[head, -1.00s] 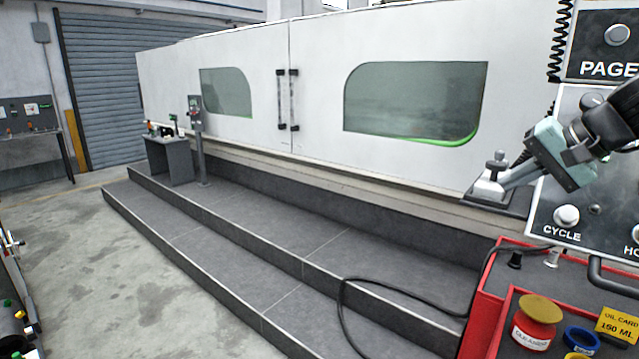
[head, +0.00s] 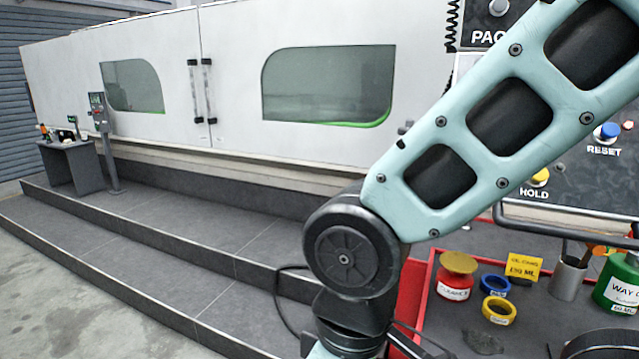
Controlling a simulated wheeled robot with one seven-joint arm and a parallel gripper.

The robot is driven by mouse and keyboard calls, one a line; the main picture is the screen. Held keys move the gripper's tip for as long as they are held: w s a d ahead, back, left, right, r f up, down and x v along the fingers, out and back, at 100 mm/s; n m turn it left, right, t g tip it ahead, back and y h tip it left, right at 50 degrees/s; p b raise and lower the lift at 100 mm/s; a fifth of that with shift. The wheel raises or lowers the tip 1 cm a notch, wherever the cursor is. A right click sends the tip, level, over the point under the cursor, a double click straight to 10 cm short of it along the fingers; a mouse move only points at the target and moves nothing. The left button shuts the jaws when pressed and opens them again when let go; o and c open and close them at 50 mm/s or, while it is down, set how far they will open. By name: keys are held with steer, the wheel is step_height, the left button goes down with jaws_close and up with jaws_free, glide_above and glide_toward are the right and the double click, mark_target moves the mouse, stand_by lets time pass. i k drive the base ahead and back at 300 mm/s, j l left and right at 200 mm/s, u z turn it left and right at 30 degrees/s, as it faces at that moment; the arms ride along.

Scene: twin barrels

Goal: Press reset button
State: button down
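The reset button (head: 607,131) is a blue round push button with a RESET label under it. It sits on the dark control panel (head: 590,180) at the right of the head view. My gripper is not in view. My arm, a pale teal link with dark insets, crosses from the upper right to a dark joint at the lower middle. It covers part of the panel, but the reset button shows clear of it. The yellow HOLD button (head: 540,177) is lower left of the reset button.
Below the panel, a red cart (head: 413,300) carries a red-and-yellow jar (head: 456,278), blue and yellow tape rolls, a yellow card (head: 523,267), a metal cup (head: 568,279) and a green can (head: 622,283). A handle bar runs along the panel's lower edge. The white machine (head: 230,80) stands behind grey steps.

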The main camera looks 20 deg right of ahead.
mark_target(608, 130)
steer(key=z, duration=1.65)
